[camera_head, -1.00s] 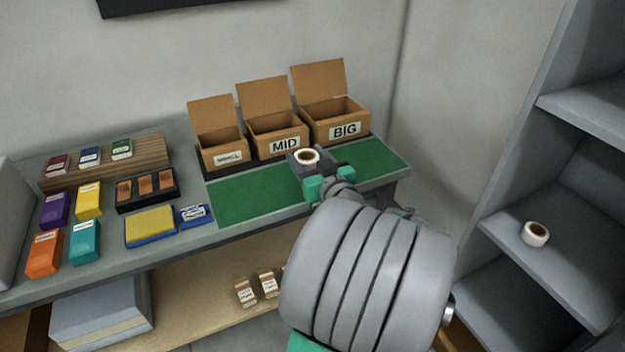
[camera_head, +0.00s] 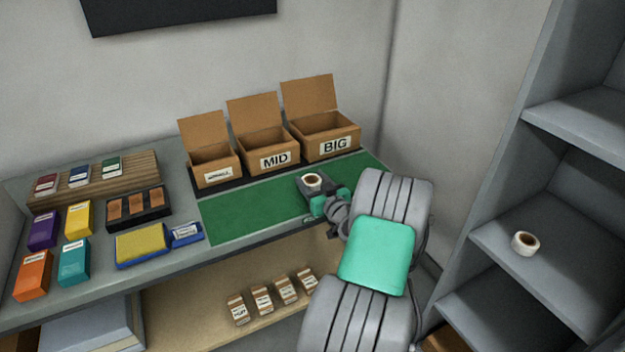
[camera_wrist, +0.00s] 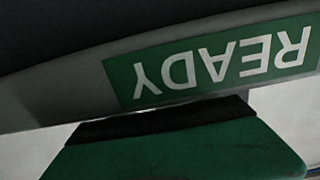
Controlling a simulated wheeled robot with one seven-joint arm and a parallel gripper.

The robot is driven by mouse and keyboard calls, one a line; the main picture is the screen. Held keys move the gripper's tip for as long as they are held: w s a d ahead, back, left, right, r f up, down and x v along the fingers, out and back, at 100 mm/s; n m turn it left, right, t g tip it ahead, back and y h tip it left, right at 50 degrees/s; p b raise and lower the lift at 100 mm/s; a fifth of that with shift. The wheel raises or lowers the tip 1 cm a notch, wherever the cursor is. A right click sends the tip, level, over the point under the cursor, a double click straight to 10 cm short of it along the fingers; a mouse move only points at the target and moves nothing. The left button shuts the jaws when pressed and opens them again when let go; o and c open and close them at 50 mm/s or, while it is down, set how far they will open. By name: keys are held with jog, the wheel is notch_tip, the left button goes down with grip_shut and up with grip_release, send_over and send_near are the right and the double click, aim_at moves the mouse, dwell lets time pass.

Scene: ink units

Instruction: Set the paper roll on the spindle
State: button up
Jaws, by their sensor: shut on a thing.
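A second white roll (camera_head: 525,243) sits on a grey shelf at the right. I cannot make out a spindle in either view. In the wrist view an upside-down READY label (camera_wrist: 215,64) shows on a grey surface; the roll cannot be made out there.
Three open cardboard boxes, one marked MID (camera_head: 262,157), one marked BIG (camera_head: 325,143), stand along the mat's back. Coloured packets and a yellow sponge-like block (camera_head: 142,243) lie on the bench's left. Small packets (camera_head: 262,299) stand on the lower shelf. The mat's middle is clear.

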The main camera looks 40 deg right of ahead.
jog(key=shift+r, duration=0.1)
jog(key=shift+f+b, duration=0.25)
jog(key=shift+b, duration=0.1)
jog(key=o, duration=1.4)
jog(key=shift+r, duration=0.1)
